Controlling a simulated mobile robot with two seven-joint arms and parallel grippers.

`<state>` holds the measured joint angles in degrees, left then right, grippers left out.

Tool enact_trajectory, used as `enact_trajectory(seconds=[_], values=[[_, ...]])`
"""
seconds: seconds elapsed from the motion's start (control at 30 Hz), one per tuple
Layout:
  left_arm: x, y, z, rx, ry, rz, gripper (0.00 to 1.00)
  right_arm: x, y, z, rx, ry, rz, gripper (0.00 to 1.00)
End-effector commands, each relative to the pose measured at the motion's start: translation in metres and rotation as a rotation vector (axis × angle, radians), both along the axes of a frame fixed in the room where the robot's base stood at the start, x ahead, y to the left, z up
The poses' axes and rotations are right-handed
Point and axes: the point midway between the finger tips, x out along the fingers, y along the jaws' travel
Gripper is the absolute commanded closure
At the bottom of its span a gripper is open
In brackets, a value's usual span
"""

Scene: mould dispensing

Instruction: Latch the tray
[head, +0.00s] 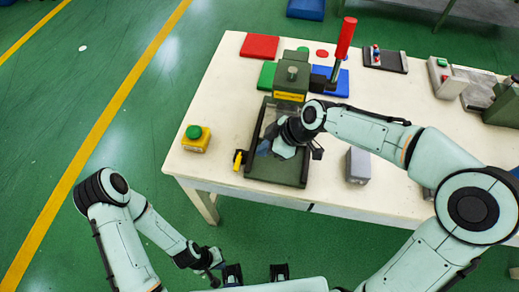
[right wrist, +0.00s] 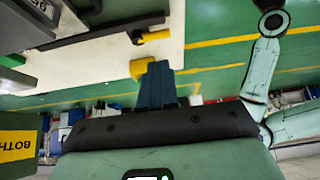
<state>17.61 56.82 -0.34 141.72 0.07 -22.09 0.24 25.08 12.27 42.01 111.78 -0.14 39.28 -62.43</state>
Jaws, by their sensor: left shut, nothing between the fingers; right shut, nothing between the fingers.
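The dark green tray fixture (head: 275,172) sits near the table's front left, below the press. A small yellow latch handle (head: 238,159) sticks out at its left side. What seems to be the same yellow handle (right wrist: 155,36) shows in the right wrist view, at the end of a dark bar. My right gripper (head: 264,147) is over the tray, shut and empty, a short way right of the handle. Its closed fingers (right wrist: 157,75) point toward the table edge. The wrist hides part of the tray. My left gripper (head: 214,276) is shut and empty, low and off the table.
A yellow box with a green button (head: 196,138) stands at the table's left edge. The press with its red-handled lever (head: 345,38) rises behind the tray. A grey block (head: 358,165) stands to the right. Red (head: 259,46) and blue pads lie behind.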

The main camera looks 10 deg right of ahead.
Motion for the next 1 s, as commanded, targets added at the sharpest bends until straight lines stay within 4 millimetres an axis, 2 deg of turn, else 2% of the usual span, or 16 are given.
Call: enact_trajectory(seconds=[0.3, 0.5, 0.7, 1.0], values=[[-0.002, 0.000, -0.003, 0.000, 0.002, 0.000, 1.00, 0.010, 0.039, -0.059, 0.002, 0.004, 0.007, 1.00], [-0.002, 0.000, -0.004, 0.000, 0.002, 0.000, 1.00, 0.016, 0.056, -0.085, 0.001, 0.002, 0.005, 1.00], [-0.002, 0.000, -0.003, 0.000, 0.002, -0.001, 1.00, 0.019, 0.063, -0.098, 0.000, 0.001, 0.002, 1.00], [-0.002, 0.000, -0.003, 0.000, 0.002, -0.001, 1.00, 0.020, 0.063, -0.099, 0.000, 0.000, 0.001, 1.00]])
